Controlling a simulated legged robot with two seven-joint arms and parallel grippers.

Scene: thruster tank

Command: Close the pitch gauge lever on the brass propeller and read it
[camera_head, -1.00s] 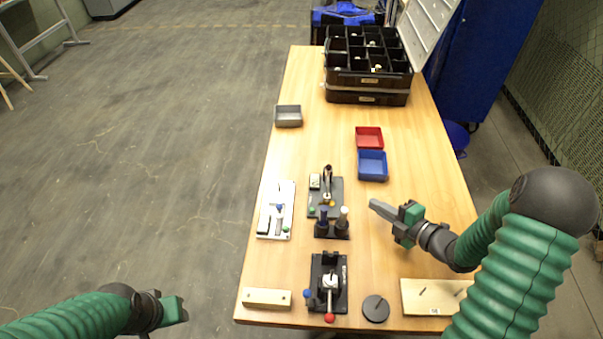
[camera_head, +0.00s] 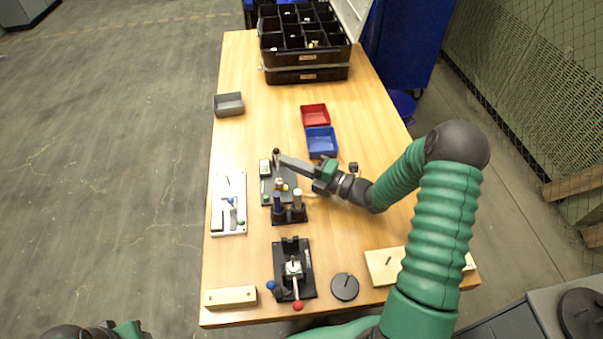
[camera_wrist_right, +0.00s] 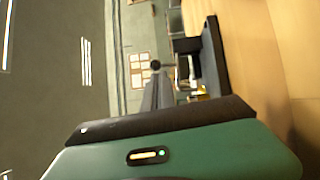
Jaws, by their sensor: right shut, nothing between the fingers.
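A grey plate fixture (camera_head: 266,184) stands mid-table with an upright lever topped by a dark knob (camera_head: 276,151). A small yellow, brass-like part (camera_head: 285,187) sits low on it, too small to tell if it is the propeller. My right gripper (camera_head: 282,159) is shut and empty, its fingertips right beside the knob. In the right wrist view the dark knob (camera_wrist_right: 155,64) shows just beyond the fingertips (camera_wrist_right: 156,80); I cannot tell whether they touch. My left gripper (camera_head: 130,328) is cut off at the bottom left edge, fingers hidden.
A black two-post stand (camera_head: 289,215) is just in front of the fixture. A white-plate fixture (camera_head: 229,222) is left; a black fixture with a red-knobbed lever (camera_head: 298,305) is in front. Blue (camera_head: 322,143) and red (camera_head: 315,115) trays stand behind. The table's right middle is bare.

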